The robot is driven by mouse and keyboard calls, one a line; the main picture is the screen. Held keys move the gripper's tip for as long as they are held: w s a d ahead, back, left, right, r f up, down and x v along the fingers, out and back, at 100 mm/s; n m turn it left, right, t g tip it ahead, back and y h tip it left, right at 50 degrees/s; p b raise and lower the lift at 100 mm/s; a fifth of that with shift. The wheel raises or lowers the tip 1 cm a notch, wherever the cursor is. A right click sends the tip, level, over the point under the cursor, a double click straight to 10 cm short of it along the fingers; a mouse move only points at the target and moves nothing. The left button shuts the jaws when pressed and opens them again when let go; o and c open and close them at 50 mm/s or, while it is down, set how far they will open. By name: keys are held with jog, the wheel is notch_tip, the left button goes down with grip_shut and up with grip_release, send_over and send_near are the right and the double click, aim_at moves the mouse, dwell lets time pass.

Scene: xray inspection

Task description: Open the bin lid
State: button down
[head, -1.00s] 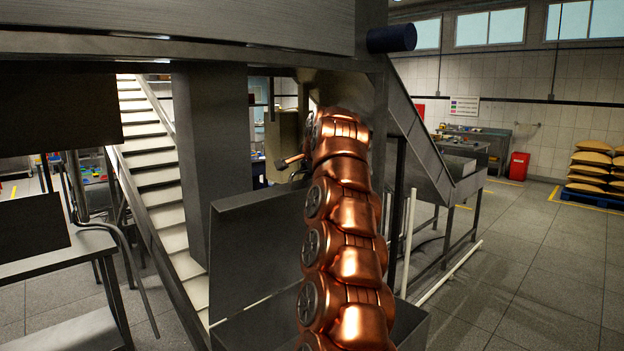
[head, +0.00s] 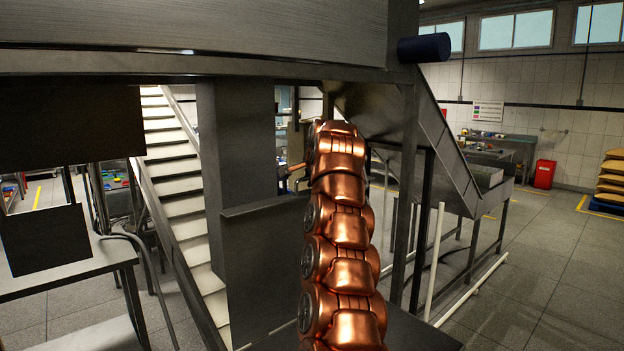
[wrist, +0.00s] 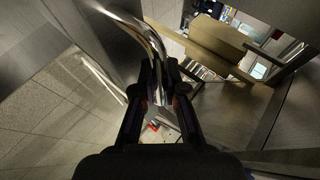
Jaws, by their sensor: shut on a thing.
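In the wrist view, my gripper (wrist: 160,75) is shut on a curved shiny metal handle (wrist: 135,27), which passes between the fingertips. A grey metal surface (wrist: 40,40) lies left of the handle; I cannot tell whether it is the lid. In the head view, a grey metal panel with a lipped top edge (head: 262,265), which looks like the bin lid, stands roughly upright left of my copper-coloured arm. A dark metal surface (head: 415,330) shows low to the right of the arm.
A grey column (head: 238,150) and light stairs (head: 170,160) stand behind on the left. A metal table (head: 70,265) is at the left. A sloping chute (head: 445,150) and its posts are close on the right. Open floor (head: 540,265) lies at the far right.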

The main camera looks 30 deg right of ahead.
jog(key=shift+a+r, duration=0.1)
jog(key=c, duration=1.4)
grip_release()
jog(key=shift+o, duration=1)
jog(key=shift+s, duration=0.1)
jog(key=v, duration=1.1)
jog(key=shift+s+r, duration=0.25)
jog(key=shift+s, duration=0.1)
jog(key=shift+a, duration=0.15)
